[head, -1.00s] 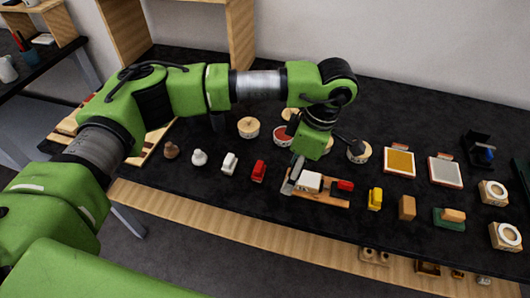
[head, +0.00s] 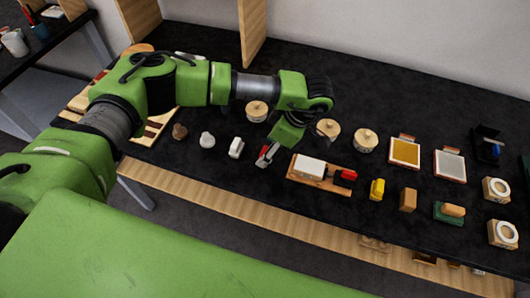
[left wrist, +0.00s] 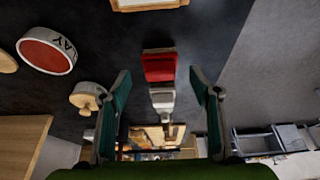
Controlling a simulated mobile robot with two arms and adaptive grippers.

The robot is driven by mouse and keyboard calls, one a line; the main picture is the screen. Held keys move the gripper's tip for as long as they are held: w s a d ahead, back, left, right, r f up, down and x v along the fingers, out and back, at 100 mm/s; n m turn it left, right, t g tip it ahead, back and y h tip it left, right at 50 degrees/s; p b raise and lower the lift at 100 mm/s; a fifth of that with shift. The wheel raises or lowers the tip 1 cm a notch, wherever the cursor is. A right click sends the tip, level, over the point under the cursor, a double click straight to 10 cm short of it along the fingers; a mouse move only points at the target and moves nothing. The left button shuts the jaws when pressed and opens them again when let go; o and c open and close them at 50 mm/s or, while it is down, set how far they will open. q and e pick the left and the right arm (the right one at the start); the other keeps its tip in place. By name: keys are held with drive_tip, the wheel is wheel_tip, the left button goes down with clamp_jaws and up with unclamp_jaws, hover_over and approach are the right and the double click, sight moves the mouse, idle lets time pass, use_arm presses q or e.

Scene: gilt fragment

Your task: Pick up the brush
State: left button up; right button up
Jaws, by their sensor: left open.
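The small red brush-like piece (head: 264,151) stands on the black table, mostly hidden by my left gripper (head: 267,156) in the head view. In the left wrist view the red piece (left wrist: 158,66) shows between the two green fingers of my open left gripper (left wrist: 160,79), with a finger on each side. I cannot tell how far below the fingers it is. A similar white piece (head: 236,148) stands to its left and also shows in the left wrist view (left wrist: 162,98). I cannot tell for certain which piece is the brush. My right gripper is not in view.
A wooden board (head: 320,173) with a white block and a red piece lies just right of the gripper. A yellow piece (head: 377,189), a wooden block (head: 408,199) and a green-based piece (head: 448,212) stand farther right. Round lidded pots (head: 365,140) stand behind.

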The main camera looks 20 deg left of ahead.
sight(265, 151)
use_arm(q)
drive_tip(key=p+x, duration=0.1)
drive_tip(key=x, duration=0.2)
drive_tip(key=shift+f, duration=0.3)
drive_tip(key=c, duration=1.1)
drive_tip(key=shift+c, duration=0.4)
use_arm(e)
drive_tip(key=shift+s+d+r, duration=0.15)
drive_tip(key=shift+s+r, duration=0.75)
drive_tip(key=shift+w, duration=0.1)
use_arm(q)
drive_tip(key=shift+r, duration=0.15)
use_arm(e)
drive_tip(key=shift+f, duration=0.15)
